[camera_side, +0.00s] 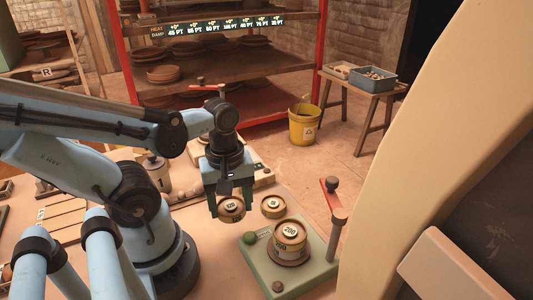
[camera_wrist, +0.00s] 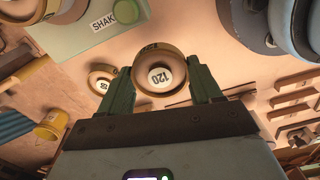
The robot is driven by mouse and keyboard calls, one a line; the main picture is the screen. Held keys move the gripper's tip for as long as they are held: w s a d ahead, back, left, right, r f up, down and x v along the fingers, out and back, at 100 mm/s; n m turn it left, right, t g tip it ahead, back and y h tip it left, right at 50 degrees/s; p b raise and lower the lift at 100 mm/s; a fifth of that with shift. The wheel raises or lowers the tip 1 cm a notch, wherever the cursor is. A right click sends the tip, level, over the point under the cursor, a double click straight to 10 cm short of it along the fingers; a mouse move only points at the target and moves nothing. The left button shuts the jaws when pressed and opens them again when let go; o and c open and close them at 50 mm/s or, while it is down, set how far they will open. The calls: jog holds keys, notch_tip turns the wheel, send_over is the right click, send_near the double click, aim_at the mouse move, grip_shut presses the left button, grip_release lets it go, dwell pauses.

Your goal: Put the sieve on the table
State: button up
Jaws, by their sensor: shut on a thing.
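My gripper (camera_side: 230,210) points down in the side view, its two green fingers shut on the sides of a round tan sieve (camera_wrist: 160,73) labelled 120. The same sieve shows between the fingers in the side view (camera_side: 232,204). It looks level, at or just above the table (camera_side: 205,262); I cannot tell whether it touches. A second, similar sieve (camera_side: 273,206) stands just right of it, with a label too small to read; it also shows in the wrist view (camera_wrist: 102,79). A sieve labelled 200 (camera_side: 290,236) sits on the pale green shaker (camera_side: 262,270).
The shaker has a green button (camera_side: 249,238) and a red-topped post (camera_side: 336,222) at its right. A weight-like canister marked 1 (camera_side: 157,172) stands left of my gripper. A large cream curved body (camera_side: 400,150) fills the right. Bare table lies in front, left of the shaker.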

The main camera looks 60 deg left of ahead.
aim_at(230, 212)
jog(key=a, duration=0.1)
jog(key=a+f, duration=0.1)
jog(key=a, duration=0.1)
jog(key=shift+w+f, duration=0.3)
jog(key=shift+f, duration=0.05)
jog(key=shift+d+f, duration=0.1)
jog(key=shift+f, duration=1.9)
jog(key=shift+f, duration=0.15)
jog(key=o, duration=1.1)
jog(key=shift+r, duration=6.15)
